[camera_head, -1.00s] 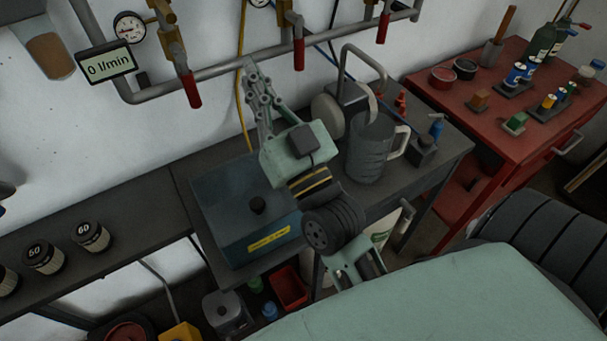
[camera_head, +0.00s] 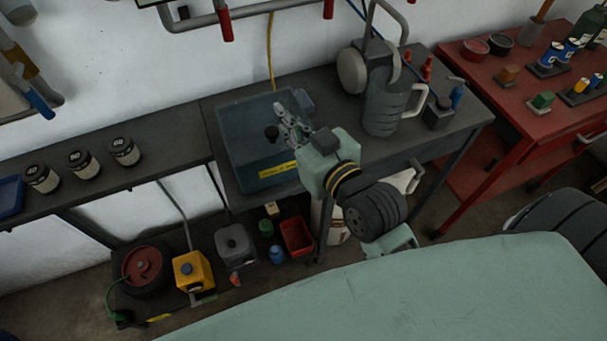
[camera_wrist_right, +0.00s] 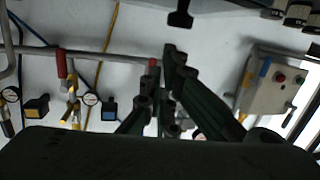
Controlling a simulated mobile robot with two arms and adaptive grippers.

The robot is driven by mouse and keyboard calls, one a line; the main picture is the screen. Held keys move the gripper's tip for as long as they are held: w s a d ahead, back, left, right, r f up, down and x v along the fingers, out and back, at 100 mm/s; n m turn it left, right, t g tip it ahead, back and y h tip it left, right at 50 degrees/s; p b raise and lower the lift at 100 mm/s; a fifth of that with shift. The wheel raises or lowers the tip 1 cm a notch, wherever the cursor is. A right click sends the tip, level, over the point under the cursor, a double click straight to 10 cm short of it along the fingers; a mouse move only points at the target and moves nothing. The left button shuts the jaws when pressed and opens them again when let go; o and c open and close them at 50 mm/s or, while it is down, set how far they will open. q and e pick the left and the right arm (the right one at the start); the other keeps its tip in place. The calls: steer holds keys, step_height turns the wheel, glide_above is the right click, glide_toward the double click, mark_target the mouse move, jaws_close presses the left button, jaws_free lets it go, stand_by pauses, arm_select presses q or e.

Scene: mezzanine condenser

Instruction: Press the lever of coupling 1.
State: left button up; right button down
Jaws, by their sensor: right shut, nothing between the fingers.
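My right gripper (camera_head: 291,122) is shut and empty. It is over the right part of the dark, see-through tank (camera_head: 234,176) on the bench, near the black knob (camera_head: 271,132); I cannot tell whether it touches anything. In the right wrist view its fingers (camera_wrist_right: 172,55) are close together, with the wall pipe behind. No label for coupling 1 is readable, and I cannot tell which part is its lever. Red handles (camera_head: 225,25) hang from the wall pipe (camera_head: 258,9) at the top. My left gripper is not in view.
A metal jug (camera_head: 383,105) stands on the bench at right, beside a red cabinet (camera_head: 525,122). Several dark jars (camera_head: 80,164) stand on the left bench. A yellow block (camera_head: 192,271) and a red bin (camera_head: 297,237) are on the low shelf. A blue handle (camera_head: 40,103) is at far left.

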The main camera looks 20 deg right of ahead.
steer(key=s+f+g, duration=0.4)
steer(key=s+f, duration=0.1)
steer(key=f, duration=0.5)
steer(key=shift+g, duration=0.3)
steer(key=shift+d+f, duration=0.1)
steer(key=s+d+f+g+h, duration=0.2)
steer(key=s+d+f+g, duration=0.2)
steer(key=s+f+g, duration=0.65)
steer(key=s+f+t, duration=0.1)
steer(key=s+f, duration=0.3)
steer(key=f, duration=1)
steer(key=s+f, duration=0.3)
steer(key=f, duration=1.2)
steer(key=s+d+f, duration=0.1)
steer(key=s+f, duration=0.6)
steer(key=s, duration=0.1)
steer(key=s+d+f+g+b, duration=0.1)
steer(key=s+d+f, duration=0.1)
steer(key=s+f, duration=0.6)
steer(key=shift+s+d+h, duration=0.25)
steer(key=shift+h, duration=0.05)
